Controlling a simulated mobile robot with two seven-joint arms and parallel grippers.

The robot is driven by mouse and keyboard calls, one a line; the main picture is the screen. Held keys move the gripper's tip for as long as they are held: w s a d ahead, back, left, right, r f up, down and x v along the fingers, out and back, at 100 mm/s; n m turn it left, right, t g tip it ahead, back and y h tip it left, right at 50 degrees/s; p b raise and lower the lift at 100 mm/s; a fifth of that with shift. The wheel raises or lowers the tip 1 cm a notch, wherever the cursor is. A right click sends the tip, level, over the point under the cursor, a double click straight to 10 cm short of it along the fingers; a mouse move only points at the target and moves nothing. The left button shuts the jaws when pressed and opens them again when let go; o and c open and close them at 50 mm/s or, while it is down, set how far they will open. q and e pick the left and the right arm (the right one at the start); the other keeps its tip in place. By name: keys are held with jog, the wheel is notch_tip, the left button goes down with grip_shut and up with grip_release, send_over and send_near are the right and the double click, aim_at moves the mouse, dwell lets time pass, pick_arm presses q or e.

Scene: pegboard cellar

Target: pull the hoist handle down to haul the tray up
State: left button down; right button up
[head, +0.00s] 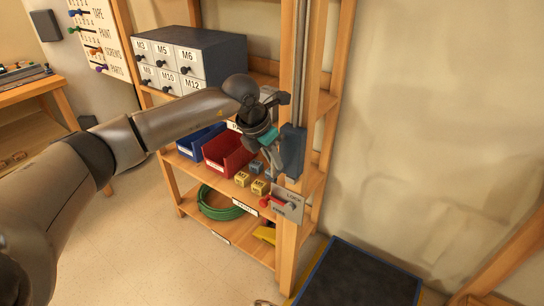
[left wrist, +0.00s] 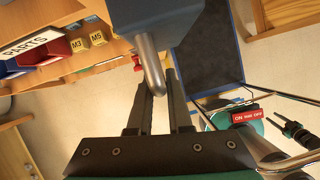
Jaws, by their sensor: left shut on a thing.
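The hoist handle shows in the head view as a blue-grey block (head: 293,150) on the upright wooden post. In the left wrist view it is a dark block (left wrist: 150,15) with a rounded grey peg (left wrist: 150,65) reaching between my fingers. My left gripper (head: 272,157) is beside the block, shut on the handle's peg; its dark fingers (left wrist: 157,100) lie on either side of the peg in the wrist view. The tray cannot be made out in either view. My right gripper is not seen in the head view.
A red lever (head: 278,203) sits on a LOCK plate (head: 289,208) low on the post. The shelf holds a red bin (head: 228,155), a blue bin (head: 197,143) and small yellow boxes (head: 242,179). A dark mat (head: 360,275) lies on the floor at right.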

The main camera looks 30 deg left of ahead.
pick_arm(q)
jog(key=shift+s+a+f, duration=0.15)
jog(key=shift+a+f, duration=0.15)
jog(key=shift+f, duration=0.3)
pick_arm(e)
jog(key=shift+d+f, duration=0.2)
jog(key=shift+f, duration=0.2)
pick_arm(q)
jog(key=c, duration=1)
grip_release()
jog(key=shift+a, duration=0.15)
jog(key=shift+o, duration=0.8)
jog(key=shift+r, duration=0.1)
